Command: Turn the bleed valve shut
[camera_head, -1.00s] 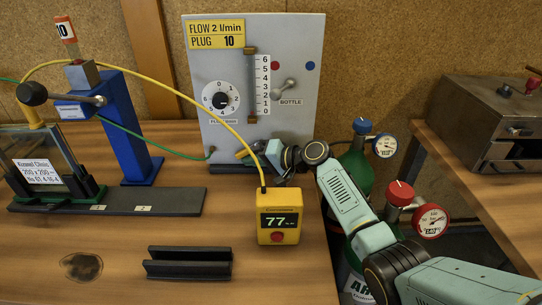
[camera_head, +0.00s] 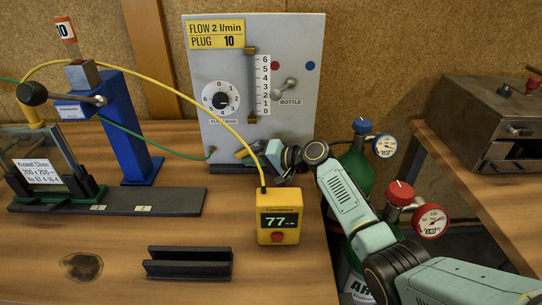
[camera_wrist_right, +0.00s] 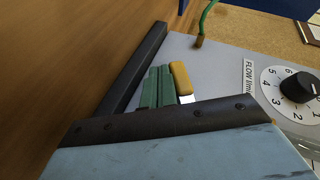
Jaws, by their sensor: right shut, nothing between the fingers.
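A small yellow handle (camera_head: 243,153) is low on the front of the grey flow panel (camera_head: 225,120); I take it as the bleed valve, though no label on it is readable. In the right wrist view the yellow handle (camera_wrist_right: 181,79) stands right beside my green fingers, with a pale metal piece at its base. My right gripper (camera_head: 251,158) is shut and empty at the panel's lower edge; in the wrist view its fingertips (camera_wrist_right: 158,87) lie together. I cannot tell whether they touch the handle. My left gripper is out of view.
A yellow meter (camera_head: 278,218) reading 77 stands in front of the panel, its yellow cable arching left. A flow dial (camera_head: 221,99) and bottle lever (camera_head: 285,89) are above. Green gas bottles (camera_head: 357,165) stand right. A blue stand (camera_head: 130,130) is left.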

